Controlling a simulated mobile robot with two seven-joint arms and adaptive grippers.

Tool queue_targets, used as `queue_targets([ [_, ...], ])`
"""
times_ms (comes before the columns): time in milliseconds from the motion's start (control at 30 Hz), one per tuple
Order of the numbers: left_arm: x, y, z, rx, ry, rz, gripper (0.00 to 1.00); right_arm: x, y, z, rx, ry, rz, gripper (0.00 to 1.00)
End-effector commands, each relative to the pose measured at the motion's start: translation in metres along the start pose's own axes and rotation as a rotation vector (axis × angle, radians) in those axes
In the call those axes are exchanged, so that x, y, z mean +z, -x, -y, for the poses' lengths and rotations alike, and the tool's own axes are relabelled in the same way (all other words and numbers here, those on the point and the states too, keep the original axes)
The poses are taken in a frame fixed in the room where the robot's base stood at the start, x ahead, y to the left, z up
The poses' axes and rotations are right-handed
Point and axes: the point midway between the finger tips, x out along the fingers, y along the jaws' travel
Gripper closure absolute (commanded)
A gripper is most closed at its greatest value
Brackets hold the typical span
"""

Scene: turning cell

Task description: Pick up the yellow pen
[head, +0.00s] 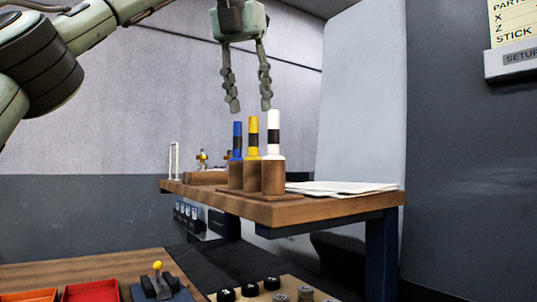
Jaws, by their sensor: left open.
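The yellow pen (253,136) stands upright in a brown wooden holder (251,182) on a wooden shelf. It has a dark band around its middle. A blue pen (237,139) stands just left of it and a white pen (273,134) just right, each upright in its own holder. My left gripper (249,106) hangs above the pens, fingers pointing down and apart, with nothing between them. The fingertips are a little above the pen tops in the picture. Whether it is exactly over the yellow pen in depth I cannot tell. My right gripper is not in view.
The wooden shelf (335,206) holds white papers (341,188) right of the pens and small brass items (203,160) behind left. A grey panel (362,100) rises behind. Below are red trays (92,291), a yellow-knobbed lever (157,266) and several dark round pieces (250,289).

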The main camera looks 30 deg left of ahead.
Motion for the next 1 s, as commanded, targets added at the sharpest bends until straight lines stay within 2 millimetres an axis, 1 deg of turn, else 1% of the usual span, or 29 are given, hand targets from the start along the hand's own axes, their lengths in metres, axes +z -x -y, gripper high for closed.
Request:
queue_targets([
  [200,-0.001,-0.022,0.000,-0.001,-0.003,-0.006,0.60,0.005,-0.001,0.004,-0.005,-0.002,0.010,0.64],
  [367,-0.002,-0.033,0.000,0.000,-0.001,-0.003,0.60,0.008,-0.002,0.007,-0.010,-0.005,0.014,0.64],
  [633,-0.006,-0.071,0.001,-0.001,-0.002,-0.004,0.60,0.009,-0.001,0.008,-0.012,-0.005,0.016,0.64],
  [767,-0.006,-0.078,0.001,0.000,0.000,-0.001,0.60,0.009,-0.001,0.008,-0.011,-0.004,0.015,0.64],
  [967,-0.006,-0.078,0.001,0.000,0.001,0.000,0.60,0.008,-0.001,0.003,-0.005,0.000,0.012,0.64],
  [1000,-0.006,-0.078,0.001,0.000,0.001,0.000,0.63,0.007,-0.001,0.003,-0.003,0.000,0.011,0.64],
])
